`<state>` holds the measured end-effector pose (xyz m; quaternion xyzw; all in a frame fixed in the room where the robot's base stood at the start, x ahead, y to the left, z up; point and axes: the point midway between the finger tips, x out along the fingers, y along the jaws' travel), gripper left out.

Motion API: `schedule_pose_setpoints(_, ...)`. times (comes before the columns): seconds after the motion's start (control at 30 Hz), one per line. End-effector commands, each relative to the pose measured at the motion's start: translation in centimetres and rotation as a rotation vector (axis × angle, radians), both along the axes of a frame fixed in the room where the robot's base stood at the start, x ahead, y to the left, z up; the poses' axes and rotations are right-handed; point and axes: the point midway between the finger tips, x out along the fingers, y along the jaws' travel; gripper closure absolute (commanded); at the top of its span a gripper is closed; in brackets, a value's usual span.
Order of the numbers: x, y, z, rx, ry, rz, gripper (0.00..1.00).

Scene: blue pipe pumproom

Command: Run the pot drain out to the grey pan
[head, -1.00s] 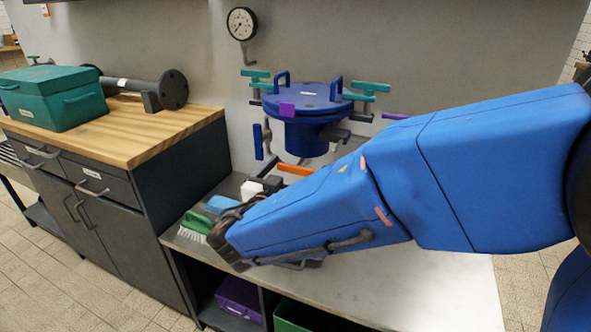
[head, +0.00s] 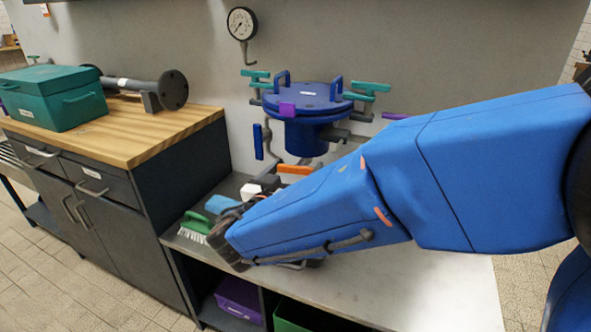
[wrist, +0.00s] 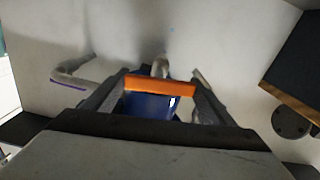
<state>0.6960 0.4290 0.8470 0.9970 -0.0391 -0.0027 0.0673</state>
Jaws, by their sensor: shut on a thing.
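The blue pot (head: 304,105), with its lid and two lid handles, is mounted at the wall. An orange handle (head: 294,170) is below it, beside grey piping (head: 273,152). In the wrist view the orange handle (wrist: 160,87) spans between the two dark fingers of my gripper (wrist: 161,88), which is shut on it. Part of the blue pot (wrist: 148,105) shows behind it. In the head view my blue forearm hides much of the space below the pot. I cannot make out a grey pan in either view.
A green brush (head: 194,222) and a light blue block (head: 221,204) lie left of my wrist on the grey bench (head: 440,285). The wooden counter (head: 150,135) bears a teal box (head: 52,97) and a flanged pipe (head: 140,85). Teal valve handles (head: 366,87) flank the pot.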

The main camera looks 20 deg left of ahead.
Motion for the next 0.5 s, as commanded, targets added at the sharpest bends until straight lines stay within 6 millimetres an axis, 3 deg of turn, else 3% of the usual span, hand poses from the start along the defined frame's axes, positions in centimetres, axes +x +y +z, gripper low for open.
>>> schedule_pose_setpoints(0.07, 0.01, 0.0, 0.01, 0.001, 0.0, 0.0, 0.44)
schedule_pose_setpoints(0.1, 0.01, 0.0, 0.02, 0.001, 0.0, 0.0, 0.15)
schedule_pose_setpoints(0.17, 0.01, 0.0, 0.02, 0.001, 0.0, 0.0, 0.03)
schedule_pose_setpoints(0.5, -0.19, 0.04, 0.01, 0.001, 0.0, 0.0, 0.03)
